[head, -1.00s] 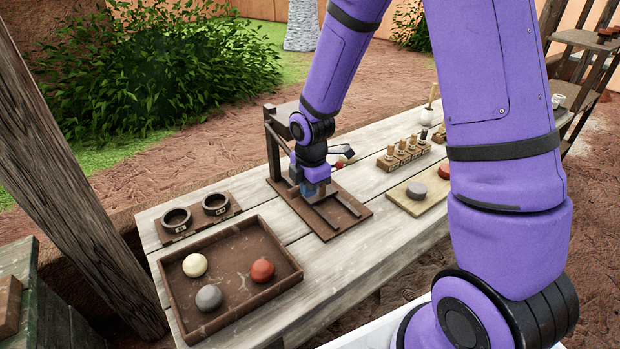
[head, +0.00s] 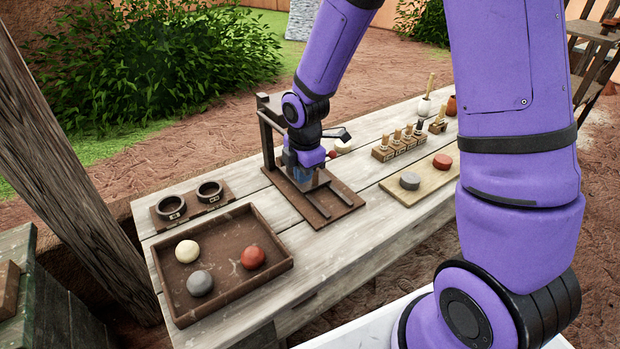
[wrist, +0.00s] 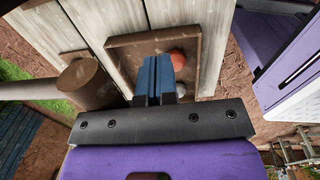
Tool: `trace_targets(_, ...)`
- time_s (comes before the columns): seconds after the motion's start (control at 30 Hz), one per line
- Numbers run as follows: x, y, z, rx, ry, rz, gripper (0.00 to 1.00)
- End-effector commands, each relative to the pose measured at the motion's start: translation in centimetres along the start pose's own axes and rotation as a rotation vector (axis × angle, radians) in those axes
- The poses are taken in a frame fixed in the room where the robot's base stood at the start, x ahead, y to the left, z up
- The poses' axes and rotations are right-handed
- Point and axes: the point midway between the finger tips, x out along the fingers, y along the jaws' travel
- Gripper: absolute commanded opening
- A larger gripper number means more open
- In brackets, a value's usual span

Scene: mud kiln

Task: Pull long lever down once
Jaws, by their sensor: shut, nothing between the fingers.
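A dark frame (head: 268,137) with an upright post and a brown base (head: 342,193) with rails stands on the table. My gripper (head: 305,183) is shut and empty, pointing down over the base. Its blue fingers (wrist: 158,75) are together in the wrist view. A brown cylinder (wrist: 85,82) on a rod shows left of them, apart; I cannot tell what it is.
A brown tray (head: 232,288) with three balls and two dark rings (head: 210,190) are on the left. A leaning pole (head: 70,160) stands at the left.

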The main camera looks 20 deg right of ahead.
Motion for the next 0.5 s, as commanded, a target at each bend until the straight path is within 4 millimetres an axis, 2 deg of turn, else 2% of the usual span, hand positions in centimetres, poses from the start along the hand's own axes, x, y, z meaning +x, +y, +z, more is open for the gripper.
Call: trace_targets(0.5,-5.9,-3.9,-0.1,0.001,-0.001,0.000,0.00)
